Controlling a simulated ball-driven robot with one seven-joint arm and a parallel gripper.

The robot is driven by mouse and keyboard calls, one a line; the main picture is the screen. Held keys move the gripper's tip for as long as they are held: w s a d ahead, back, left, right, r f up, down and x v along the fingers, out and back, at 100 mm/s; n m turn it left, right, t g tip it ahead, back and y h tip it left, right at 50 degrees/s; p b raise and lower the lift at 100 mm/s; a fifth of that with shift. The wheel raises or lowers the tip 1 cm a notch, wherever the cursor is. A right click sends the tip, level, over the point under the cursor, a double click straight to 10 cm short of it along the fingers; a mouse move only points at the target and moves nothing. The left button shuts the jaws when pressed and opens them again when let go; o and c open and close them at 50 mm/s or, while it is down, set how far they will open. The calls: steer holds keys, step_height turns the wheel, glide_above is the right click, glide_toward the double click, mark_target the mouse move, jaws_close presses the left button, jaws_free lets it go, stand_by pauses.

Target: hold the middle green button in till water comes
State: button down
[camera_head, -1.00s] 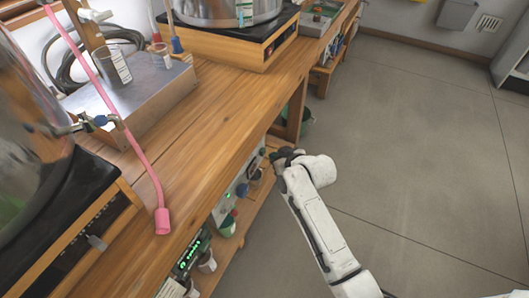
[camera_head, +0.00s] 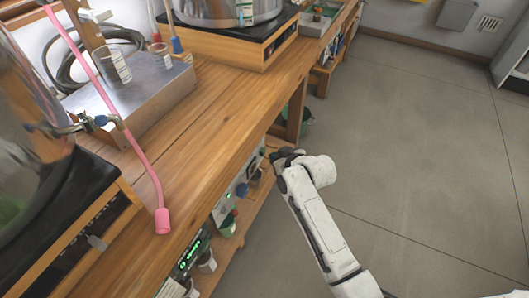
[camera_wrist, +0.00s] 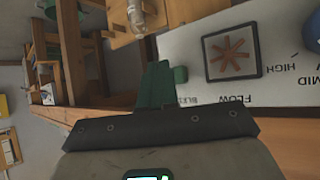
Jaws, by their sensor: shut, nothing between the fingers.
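My gripper (camera_head: 284,157) is at the front of the bench, close to the front panel (camera_head: 232,199) under the bench top. In the wrist view the panel (camera_wrist: 205,28) is pale, with the words FLOW, MID and HIGH and a framed brown fan-shaped mark. My shut, empty finger (camera_wrist: 155,85) looks dark green and points toward the panel's edge. A small green part (camera_wrist: 180,74) shows just beside the finger; I cannot tell whether it is the middle button or whether the finger touches it. No water is seen coming out.
The wooden bench top (camera_head: 215,110) runs along the left, with a pink hose (camera_head: 140,150) hanging over it. A blue knob (camera_head: 255,174) sits on the panel near my gripper. The grey floor (camera_head: 420,150) to the right is clear.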

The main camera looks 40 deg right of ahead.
steer(key=shift+w, duration=0.15)
stand_by(0.4)
steer(key=shift+w+a, duration=0.2)
steer(key=shift+w, duration=0.1)
steer(key=shift+w+a, duration=0.15)
steer(key=shift+w, duration=0.3)
stand_by(2.4)
steer(key=shift+s, duration=0.1)
stand_by(2.9)
steer(key=shift+s+d+p, duration=0.35)
steer(key=shift+s+p, duration=0.25)
steer(key=shift+s, duration=0.2)
steer(key=shift+s+d+p, duration=0.3)
steer(key=shift+s+p, duration=0.05)
steer(key=shift+s, duration=0.45)
steer(key=shift+s+d+p, duration=0.25)
steer(key=shift+s+p, duration=0.05)
steer(key=shift+s, duration=0.45)
steer(key=shift+s+d+p, duration=0.3)
steer(key=shift+s+p, duration=0.05)
steer(key=shift+s, duration=0.45)
